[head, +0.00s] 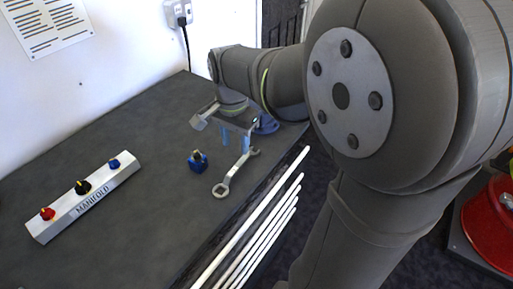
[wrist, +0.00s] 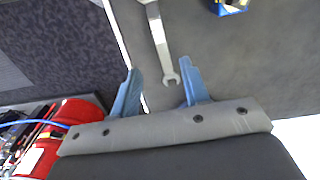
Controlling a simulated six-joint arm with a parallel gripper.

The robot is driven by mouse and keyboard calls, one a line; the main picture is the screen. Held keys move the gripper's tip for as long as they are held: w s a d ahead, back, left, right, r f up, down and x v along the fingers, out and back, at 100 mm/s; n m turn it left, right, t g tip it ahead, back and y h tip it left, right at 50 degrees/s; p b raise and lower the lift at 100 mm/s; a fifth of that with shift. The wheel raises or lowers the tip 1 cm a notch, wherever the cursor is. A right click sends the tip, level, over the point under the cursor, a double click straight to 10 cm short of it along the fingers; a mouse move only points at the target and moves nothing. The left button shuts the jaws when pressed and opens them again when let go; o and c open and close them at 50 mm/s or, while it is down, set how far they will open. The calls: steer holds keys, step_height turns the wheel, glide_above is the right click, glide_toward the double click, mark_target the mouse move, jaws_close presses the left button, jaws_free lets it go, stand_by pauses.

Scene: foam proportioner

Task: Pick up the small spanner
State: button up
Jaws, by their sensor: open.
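The small spanner (head: 234,174) is a silver wrench lying flat on the dark worktop near its front edge, with a ring at one end. My gripper (head: 236,138) is above the spanner's far end, with its two blue fingers apart. In the wrist view, the spanner (wrist: 158,38) runs from the top edge down toward the gap between the fingers of my gripper (wrist: 158,92). Its open jaw end lies between the fingertips, nearer the right finger. The fingers hold nothing. The spanner's top end is cut off in the wrist view.
A small blue block with a dark knob (head: 198,161) stands just left of the spanner. A white manifold bar (head: 92,196) with red, black and blue knobs lies further left. White rails (head: 262,222) run along the worktop's (head: 130,120) front edge. Red equipment (head: 490,225) is at right.

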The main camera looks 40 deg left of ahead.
mark_target(237, 165)
steer(key=shift+w+a+f, duration=0.1)
steer(key=shift+f, duration=4.3)
steer(key=shift+f, duration=0.25)
jaws_close()
